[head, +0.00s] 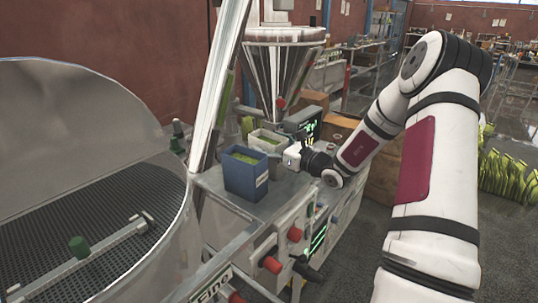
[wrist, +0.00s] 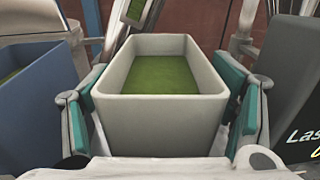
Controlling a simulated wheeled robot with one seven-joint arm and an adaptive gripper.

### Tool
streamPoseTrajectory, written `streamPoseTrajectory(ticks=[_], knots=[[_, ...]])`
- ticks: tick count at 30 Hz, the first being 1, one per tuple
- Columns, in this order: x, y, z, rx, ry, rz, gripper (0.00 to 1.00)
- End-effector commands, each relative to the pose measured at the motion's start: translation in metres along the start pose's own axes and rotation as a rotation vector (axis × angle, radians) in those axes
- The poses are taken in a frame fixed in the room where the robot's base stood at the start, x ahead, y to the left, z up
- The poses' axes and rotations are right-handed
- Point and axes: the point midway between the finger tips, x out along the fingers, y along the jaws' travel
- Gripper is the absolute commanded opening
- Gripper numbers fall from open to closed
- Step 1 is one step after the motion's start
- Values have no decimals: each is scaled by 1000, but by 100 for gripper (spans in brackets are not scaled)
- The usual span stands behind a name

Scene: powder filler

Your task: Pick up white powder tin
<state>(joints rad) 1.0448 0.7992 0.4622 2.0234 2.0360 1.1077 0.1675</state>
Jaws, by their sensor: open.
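The white powder tin (wrist: 160,122) is a rectangular open-topped box with green powder inside. In the wrist view it stands upright between the two teal-padded fingers of my gripper (wrist: 165,125). The fingers flank its left and right sides, and a gap shows at the right; I cannot tell whether the left pad touches. In the head view the tin (head: 267,140) stands on the metal machine top behind a blue tin (head: 246,175). My gripper (head: 292,157) is at its right side there, with the fingers mostly hidden.
The blue tin, also holding green powder, is close on the left in the wrist view (wrist: 42,105). A dark display box (wrist: 292,85) is close on the right. A metal funnel (head: 283,70) rises behind the tins. A large round sieve drum (head: 80,130) fills the left.

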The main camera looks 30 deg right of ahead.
Motion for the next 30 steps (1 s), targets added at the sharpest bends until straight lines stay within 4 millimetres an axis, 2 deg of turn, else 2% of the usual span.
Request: streamPoseTrajectory(ticks=[8, 9, 17, 30], knots=[[6, 0, 0, 0, 1, -1, 78], [6, 0, 0, 0, 1, -1, 76], [5, 0, 0, 0, 1, -1, 18], [6, 0, 5, -3, -2, 0, 17]])
